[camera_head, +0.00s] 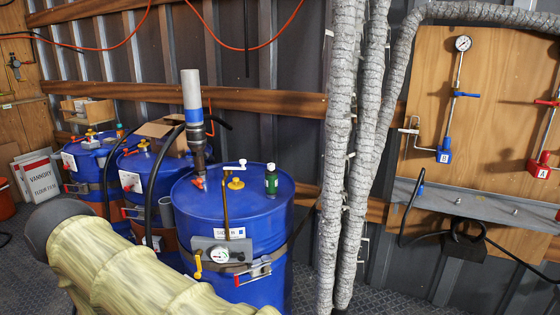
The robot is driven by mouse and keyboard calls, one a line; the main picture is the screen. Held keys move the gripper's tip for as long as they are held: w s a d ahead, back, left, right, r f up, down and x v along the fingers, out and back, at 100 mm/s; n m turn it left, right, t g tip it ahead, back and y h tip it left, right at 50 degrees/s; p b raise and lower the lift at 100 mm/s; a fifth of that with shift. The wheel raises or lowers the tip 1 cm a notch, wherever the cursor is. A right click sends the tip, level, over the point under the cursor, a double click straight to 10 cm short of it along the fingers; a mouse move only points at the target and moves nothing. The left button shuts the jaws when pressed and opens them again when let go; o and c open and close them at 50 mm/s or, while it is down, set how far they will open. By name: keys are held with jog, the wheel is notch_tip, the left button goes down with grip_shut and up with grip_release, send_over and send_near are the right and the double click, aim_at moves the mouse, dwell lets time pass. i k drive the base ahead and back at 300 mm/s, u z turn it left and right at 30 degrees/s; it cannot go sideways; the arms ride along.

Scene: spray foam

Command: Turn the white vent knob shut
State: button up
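A small white handle (236,165) stands above the lid of the nearest blue drum (262,235), near a yellow fitting (236,184). It is the white part that best fits the vent knob, but it is small, and I cannot tell whether it is open or shut. A dark green and black fitting (271,180) stands to its right on the same lid. My arm, in a pale yellow sleeve, crosses the lower left in front of the drums. My gripper is not in view, and nothing is seen touching the white handle.
A grey and black pump tube (193,115) rises from the same lid, with a red fitting (199,183) at its base. Two more blue drums stand behind left. Lagged grey hoses (340,150) hang to the right. A gauge (220,254) and red-handled valve (253,270) jut from the drum's front.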

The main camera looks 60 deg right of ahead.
aim_at(271, 166)
jog(key=z, duration=0.75)
jog(key=i, duration=0.85)
jog(key=z, duration=0.9)
